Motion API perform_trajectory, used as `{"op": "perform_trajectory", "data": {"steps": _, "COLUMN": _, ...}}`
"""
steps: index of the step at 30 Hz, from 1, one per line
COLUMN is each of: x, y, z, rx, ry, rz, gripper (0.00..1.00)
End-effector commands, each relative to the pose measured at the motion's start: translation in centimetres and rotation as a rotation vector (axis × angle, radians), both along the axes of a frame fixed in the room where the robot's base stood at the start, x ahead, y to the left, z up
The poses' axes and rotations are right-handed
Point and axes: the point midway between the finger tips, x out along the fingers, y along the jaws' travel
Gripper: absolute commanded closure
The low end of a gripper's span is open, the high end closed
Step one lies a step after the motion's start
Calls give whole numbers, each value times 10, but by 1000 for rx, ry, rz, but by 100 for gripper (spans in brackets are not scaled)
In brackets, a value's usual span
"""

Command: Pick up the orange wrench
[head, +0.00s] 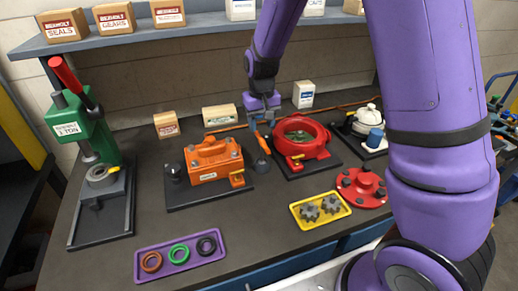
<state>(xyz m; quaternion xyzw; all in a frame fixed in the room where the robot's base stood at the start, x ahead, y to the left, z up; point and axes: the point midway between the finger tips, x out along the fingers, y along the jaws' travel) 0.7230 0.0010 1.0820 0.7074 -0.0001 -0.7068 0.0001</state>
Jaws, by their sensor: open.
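A tool with an orange handle (262,143), which looks like the orange wrench, is near the middle of the bench, with a dark grey end towards the front. It is small, and I cannot tell whether it lies flat or stands tilted. My gripper (262,122) is open, pointing down right at the far end of the orange handle. I cannot tell whether the fingers touch it or are apart from it. Part of the handle's far end may be hidden by the fingers.
A green press (83,130) is at far left. A purple tray (181,256), yellow tray (320,222) and red flange (363,187) are in front. A shelf (135,37) hangs above.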

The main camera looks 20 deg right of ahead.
Motion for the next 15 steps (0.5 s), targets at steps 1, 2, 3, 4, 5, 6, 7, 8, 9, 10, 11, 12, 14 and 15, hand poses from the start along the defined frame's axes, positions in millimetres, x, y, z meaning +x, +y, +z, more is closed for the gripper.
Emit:
{"op": "perform_trajectory", "data": {"steps": 1, "x": -1, "y": 0, "z": -10, "rx": -1, "ry": 6, "rz": 0, "gripper": 53}}
{"op": "perform_trajectory", "data": {"steps": 2, "x": -1, "y": -1, "z": -14, "rx": -1, "ry": 5, "rz": 0, "gripper": 53}}
{"op": "perform_trajectory", "data": {"steps": 3, "x": -1, "y": 0, "z": -20, "rx": -1, "ry": 5, "rz": -1, "gripper": 53}}
{"op": "perform_trajectory", "data": {"steps": 4, "x": -1, "y": 0, "z": -24, "rx": -1, "ry": 6, "rz": -1, "gripper": 53}}
{"op": "perform_trajectory", "data": {"steps": 5, "x": -1, "y": 0, "z": -28, "rx": -1, "ry": 5, "rz": -1, "gripper": 53}}
{"op": "perform_trajectory", "data": {"steps": 6, "x": -1, "y": 0, "z": -33, "rx": 0, "ry": 4, "rz": 0, "gripper": 53}}
{"op": "perform_trajectory", "data": {"steps": 7, "x": -1, "y": 0, "z": -35, "rx": 0, "ry": 4, "rz": 0, "gripper": 53}}
{"op": "perform_trajectory", "data": {"steps": 8, "x": -1, "y": 0, "z": -38, "rx": 0, "ry": 3, "rz": 0, "gripper": 53}}
{"op": "perform_trajectory", "data": {"steps": 9, "x": -1, "y": 0, "z": -40, "rx": 0, "ry": 2, "rz": 1, "gripper": 53}}
{"op": "perform_trajectory", "data": {"steps": 10, "x": -1, "y": 0, "z": -41, "rx": 0, "ry": 2, "rz": 1, "gripper": 53}}
{"op": "perform_trajectory", "data": {"steps": 11, "x": -1, "y": 0, "z": -42, "rx": 0, "ry": 2, "rz": 1, "gripper": 53}}
{"op": "perform_trajectory", "data": {"steps": 12, "x": -1, "y": 0, "z": -45, "rx": 0, "ry": 2, "rz": 1, "gripper": 53}}
{"op": "perform_trajectory", "data": {"steps": 14, "x": -2, "y": 0, "z": -50, "rx": 0, "ry": 3, "rz": 0, "gripper": 53}}
{"op": "perform_trajectory", "data": {"steps": 15, "x": -3, "y": 0, "z": -54, "rx": 0, "ry": 3, "rz": 0, "gripper": 53}}
